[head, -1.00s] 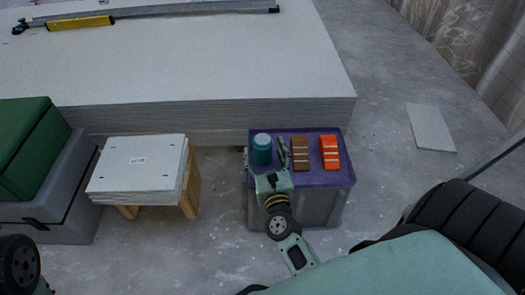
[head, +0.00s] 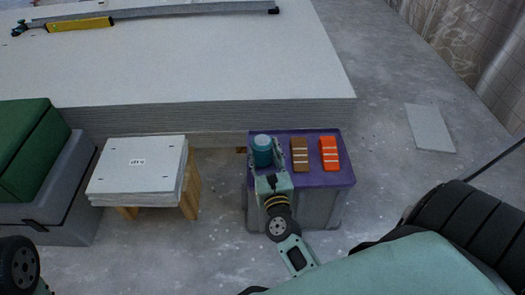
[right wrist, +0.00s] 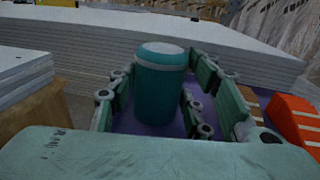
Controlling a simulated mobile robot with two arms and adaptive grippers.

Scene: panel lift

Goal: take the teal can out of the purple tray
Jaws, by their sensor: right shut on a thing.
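The teal can (head: 262,146) stands upright at the left end of the purple tray (head: 318,181), seemingly still on its floor. My right gripper (head: 265,153) reaches in from the front and is shut on the can, one finger on each side. In the right wrist view the teal can (right wrist: 160,88) is upright between the fingers of my right gripper (right wrist: 158,95), with the purple surface around its base. The can's lower front is partly hidden by the gripper in the head view. My left gripper is not in view.
A brown block (head: 300,155) and an orange block (head: 329,153) lie in the tray right of the can. A large panel stack (head: 200,75) is just behind. A wooden stand with white panels (head: 138,170) is at left. Clear floor lies between stand and tray.

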